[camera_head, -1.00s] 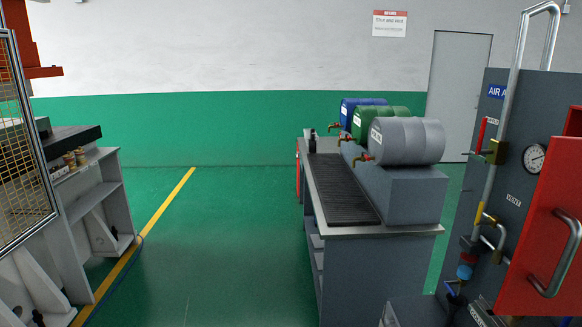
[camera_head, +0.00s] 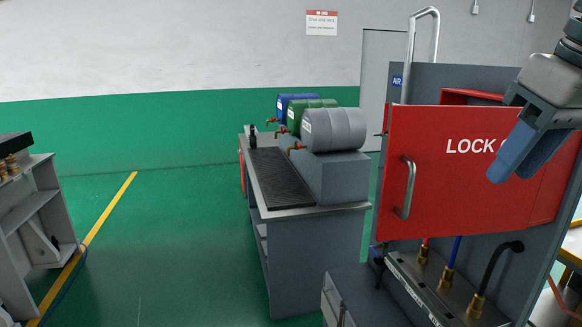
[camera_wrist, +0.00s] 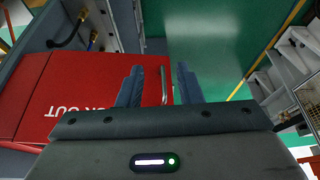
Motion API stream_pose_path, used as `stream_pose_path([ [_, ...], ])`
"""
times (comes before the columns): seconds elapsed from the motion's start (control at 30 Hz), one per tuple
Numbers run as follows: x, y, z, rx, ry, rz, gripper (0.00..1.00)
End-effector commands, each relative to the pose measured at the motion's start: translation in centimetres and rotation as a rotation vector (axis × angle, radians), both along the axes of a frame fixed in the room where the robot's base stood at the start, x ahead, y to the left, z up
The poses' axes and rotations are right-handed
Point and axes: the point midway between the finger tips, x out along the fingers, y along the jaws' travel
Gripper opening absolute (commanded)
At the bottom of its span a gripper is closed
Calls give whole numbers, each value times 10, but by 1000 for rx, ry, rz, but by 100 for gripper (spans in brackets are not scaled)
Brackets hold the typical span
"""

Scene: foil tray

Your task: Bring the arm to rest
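My gripper (camera_head: 512,172) shows at the right in the head view, in front of the red lock-out door. Its blue-grey fingers point down and to the left. In the wrist view my gripper (camera_wrist: 158,82) has its two fingers spread well apart, with nothing held between them. The red door (camera_head: 455,165) with "LOCK" lettering shows partly behind my gripper; it also fills the left of the wrist view (camera_wrist: 75,90). Its metal handle (camera_head: 408,187) is left of my gripper in the head view. In the wrist view the handle (camera_wrist: 164,88) appears in the gap, beyond the fingers.
A grey bench (camera_head: 310,245) with blue, green and grey drums (camera_head: 335,130) stands left of the door. Below the door are hose fittings (camera_head: 450,280). A grey rack (camera_head: 30,215) stands at far left. Green floor (camera_head: 165,240) is clear between rack and bench.

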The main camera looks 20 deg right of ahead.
Motion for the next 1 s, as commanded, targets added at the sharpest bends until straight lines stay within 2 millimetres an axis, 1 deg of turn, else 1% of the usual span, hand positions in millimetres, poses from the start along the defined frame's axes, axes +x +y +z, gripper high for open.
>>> stream_pose_path([
  [0.13,20,6,-17,4,4,7,33],
  [0.27,42,17,-36,7,7,20,33],
  [0.37,62,29,-56,10,11,31,33],
  [0.47,85,47,-85,13,17,44,33],
  [0.5,95,57,-100,14,21,49,33],
  [0.57,109,74,-124,14,24,57,33],
  [0.6,117,85,-140,14,27,62,33],
  [0.67,126,103,-166,14,31,68,33],
  [0.7,130,114,-184,13,36,71,33],
  [0.73,133,123,-198,14,38,73,33],
  [0.77,135,132,-211,13,41,75,33],
  [0.8,136,143,-230,12,45,76,33],
  [0.87,136,158,-257,9,49,77,33],
  [0.9,135,167,-273,7,52,78,33],
  [1.0,129,185,-310,1,59,78,33],
])
